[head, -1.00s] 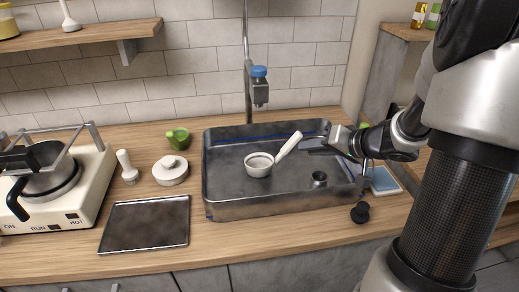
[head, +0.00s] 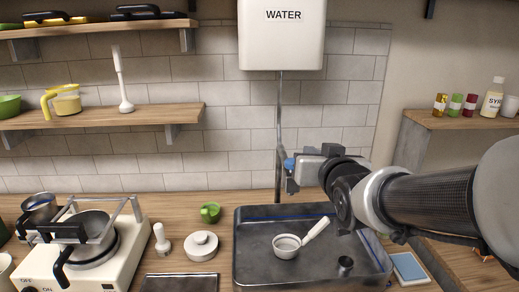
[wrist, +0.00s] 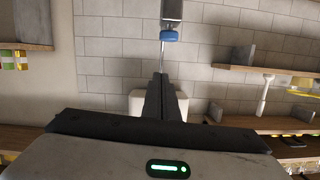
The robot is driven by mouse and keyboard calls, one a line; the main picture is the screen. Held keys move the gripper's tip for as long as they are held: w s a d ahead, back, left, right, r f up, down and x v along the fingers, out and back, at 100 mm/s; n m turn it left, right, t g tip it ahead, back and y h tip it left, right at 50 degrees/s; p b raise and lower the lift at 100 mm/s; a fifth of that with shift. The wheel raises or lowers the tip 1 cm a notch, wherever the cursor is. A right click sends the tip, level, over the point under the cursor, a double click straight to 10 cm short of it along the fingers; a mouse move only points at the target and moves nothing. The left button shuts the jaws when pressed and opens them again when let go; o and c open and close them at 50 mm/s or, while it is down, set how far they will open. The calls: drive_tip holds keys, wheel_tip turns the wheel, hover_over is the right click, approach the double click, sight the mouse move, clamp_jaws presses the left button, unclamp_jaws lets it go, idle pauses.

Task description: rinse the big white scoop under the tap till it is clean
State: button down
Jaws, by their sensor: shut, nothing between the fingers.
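The big white scoop (head: 286,252) lies in the grey metal sink basin (head: 247,270), its bowl up and its handle slanting up to the right. Whether its inside is clean is too small to tell. The tap (head: 289,164) with its blue top stands at the back of the basin, partly hidden by my gripper; I see no water stream. My gripper (head: 295,167) is beside the tap, above and apart from the scoop. In the wrist view my gripper (wrist: 160,78) is shut and empty, with the tap's blue part (wrist: 168,36) just beyond the fingertips.
A white water tank (head: 282,35) hangs above the tap. A blue sponge-like pad (head: 408,268) lies right.

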drive_tip(key=shift+s+a+r, duration=0.3)
drive_tip(key=shift+s+a, duration=0.15)
drive_tip(key=shift+s, duration=0.15)
drive_tip(key=shift+w, duration=0.15)
drive_tip(key=p+x, duration=0.1)
drive_tip(key=x, duration=0.9)
drive_tip(key=shift+f+p, duration=0.1)
drive_tip(key=shift+p, duration=0.25)
wheel_tip(320, 180, down, 3)
drive_tip(key=shift+a+r, duration=0.15)
drive_tip(key=shift+r, duration=0.05)
drive_tip(key=shift+f, duration=0.65)
